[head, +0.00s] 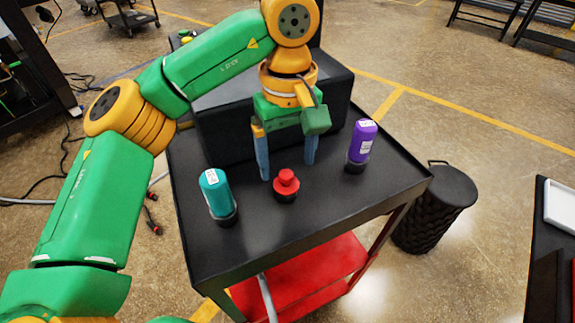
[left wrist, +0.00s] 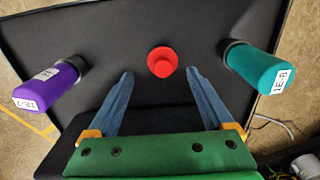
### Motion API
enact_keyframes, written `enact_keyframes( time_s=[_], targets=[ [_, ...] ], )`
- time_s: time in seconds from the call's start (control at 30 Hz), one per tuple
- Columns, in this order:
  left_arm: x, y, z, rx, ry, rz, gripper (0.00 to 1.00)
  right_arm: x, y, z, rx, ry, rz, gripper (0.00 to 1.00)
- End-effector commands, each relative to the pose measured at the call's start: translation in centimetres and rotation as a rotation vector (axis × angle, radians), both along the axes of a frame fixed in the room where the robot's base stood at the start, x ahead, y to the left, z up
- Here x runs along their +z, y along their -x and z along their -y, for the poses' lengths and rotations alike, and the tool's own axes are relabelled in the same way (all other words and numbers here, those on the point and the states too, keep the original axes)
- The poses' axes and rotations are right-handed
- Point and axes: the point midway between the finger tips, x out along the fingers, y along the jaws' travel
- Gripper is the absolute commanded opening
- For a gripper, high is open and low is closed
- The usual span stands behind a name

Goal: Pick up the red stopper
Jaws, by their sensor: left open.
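The red stopper (head: 286,183) stands upright on the black top of a cart (head: 255,235), between two bottles. It also shows in the left wrist view (left wrist: 162,61), just beyond and between the fingertips. My left gripper (head: 287,172) is open and points down, its blue fingers spread, at or just behind the stopper in the head view. In the left wrist view the fingers (left wrist: 160,73) hold nothing, and I see no contact with the stopper. My right gripper is not in view.
A teal bottle (head: 216,193) stands left of the stopper and a purple bottle (head: 361,143) right of it. A black box (head: 225,125) stands behind on the cart. A black bin (head: 435,205) is on the floor at right. The cart's front strip is clear.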

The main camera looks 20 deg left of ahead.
Motion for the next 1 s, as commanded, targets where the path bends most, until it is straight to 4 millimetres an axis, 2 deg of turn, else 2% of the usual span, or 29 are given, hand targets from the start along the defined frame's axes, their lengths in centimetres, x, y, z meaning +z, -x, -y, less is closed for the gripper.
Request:
enact_keyframes(
  time_s=[0.17, 0.3, 0.5, 0.53, 0.83, 1.0],
  targets=[
    [-3.0, -0.5, -0.5, 0.001, 0.001, -0.006, 0.85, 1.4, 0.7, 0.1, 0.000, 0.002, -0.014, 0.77],
    [-5.3, -0.5, -0.4, 0.001, 0.001, -0.003, 0.85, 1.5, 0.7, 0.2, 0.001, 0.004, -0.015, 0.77],
    [-5.6, -0.5, -0.4, 0.001, 0.003, 0.000, 0.85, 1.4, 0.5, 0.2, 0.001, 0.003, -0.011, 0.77],
    [-5.6, -0.5, -0.4, 0.001, 0.003, 0.000, 0.82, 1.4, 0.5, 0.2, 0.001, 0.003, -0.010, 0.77],
    [-5.6, -0.5, -0.4, 0.001, 0.004, -0.001, 0.01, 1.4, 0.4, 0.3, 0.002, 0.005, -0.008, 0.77],
    [-5.6, -0.5, -0.3, 0.001, 0.004, -0.001, 0.00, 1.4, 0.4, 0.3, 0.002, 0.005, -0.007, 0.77]
  ],
)
